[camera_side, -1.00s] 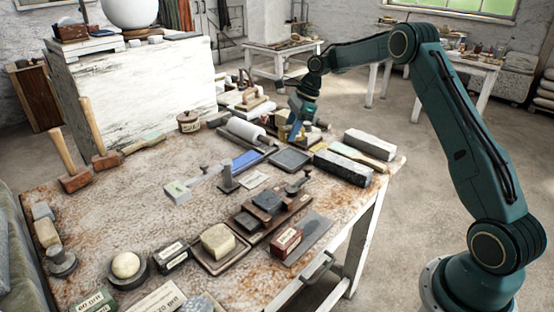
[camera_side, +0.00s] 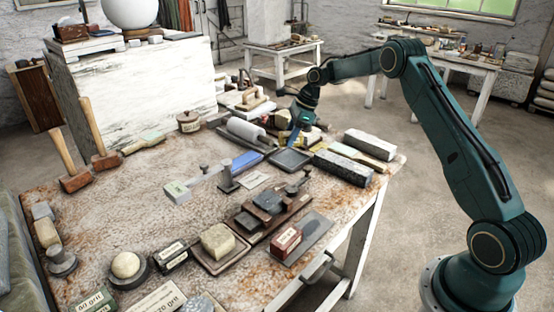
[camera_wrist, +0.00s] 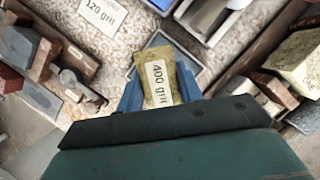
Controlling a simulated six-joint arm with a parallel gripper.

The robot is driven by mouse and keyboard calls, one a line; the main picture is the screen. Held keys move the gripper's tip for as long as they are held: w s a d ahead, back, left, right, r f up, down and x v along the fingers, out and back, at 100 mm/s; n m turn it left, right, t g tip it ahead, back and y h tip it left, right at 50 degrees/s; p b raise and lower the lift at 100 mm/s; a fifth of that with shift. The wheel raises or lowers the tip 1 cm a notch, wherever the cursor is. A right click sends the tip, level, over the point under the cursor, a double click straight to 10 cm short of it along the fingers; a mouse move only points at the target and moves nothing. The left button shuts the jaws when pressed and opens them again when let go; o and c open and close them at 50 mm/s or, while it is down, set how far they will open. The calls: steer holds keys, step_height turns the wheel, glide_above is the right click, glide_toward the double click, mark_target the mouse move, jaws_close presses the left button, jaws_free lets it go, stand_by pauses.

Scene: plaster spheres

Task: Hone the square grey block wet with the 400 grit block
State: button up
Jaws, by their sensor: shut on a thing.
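The 400 grit block (camera_wrist: 159,54) is a yellowish block with a paper label in the wrist view. My gripper (camera_wrist: 158,88) has its blue fingers shut on its two sides. In the side view my gripper (camera_side: 296,137) hangs just behind the shallow dark grey tray (camera_side: 290,160). The tray's rim (camera_wrist: 195,62) shows beyond the block in the wrist view. I cannot tell whether block and tray touch. A dark grey square block (camera_side: 267,201), likely the one to be honed, sits in a wooden holder in the middle of the bench, away from my gripper.
A white roll (camera_side: 246,130) lies left of my gripper. Long dark stone bars (camera_side: 343,167) lie right of the tray. Mallets (camera_side: 75,182) stand at the left. The bench's left middle is clear.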

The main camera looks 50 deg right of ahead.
mark_target(290, 158)
steer(key=shift+f, duration=2.15)
steer(key=shift+f, duration=0.55)
stand_by(0.5)
steer(key=shift+r, duration=3.55)
steer(key=shift+f, duration=0.15)
steer(key=shift+f, duration=2.8)
